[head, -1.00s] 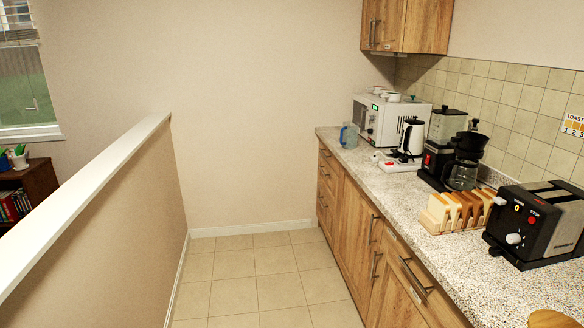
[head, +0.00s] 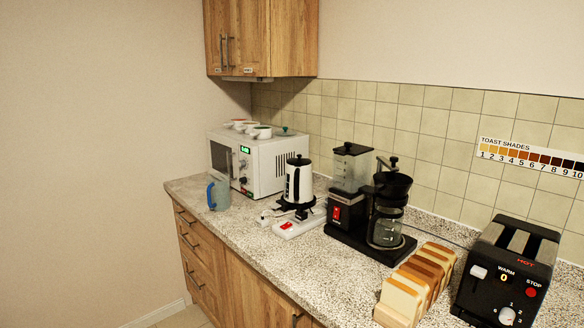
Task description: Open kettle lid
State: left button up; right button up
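A white kettle (head: 299,184) with black trim stands upright on a black base on the counter, between the microwave and the coffee maker. Its black lid (head: 299,159) sits on top and looks closed. Neither of my grippers shows in the head view.
A white microwave (head: 257,163) with several cups on top stands behind the kettle. A blue-handled jug (head: 218,194), a white power strip with a red switch (head: 299,222), a coffee maker (head: 372,208), a toast rack (head: 418,284) and a black toaster (head: 505,270) share the speckled counter (head: 258,245).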

aim_at(298, 162)
jog(key=i+j+z, duration=0.1)
jog(key=z, duration=0.25)
jog(key=j+z, duration=0.3)
jog(key=i+j+z, duration=0.1)
jog(key=j+z, duration=0.35)
jog(key=j, duration=0.15)
jog(key=j+z, duration=0.95)
jog(key=j, duration=0.25)
jog(key=k, duration=0.05)
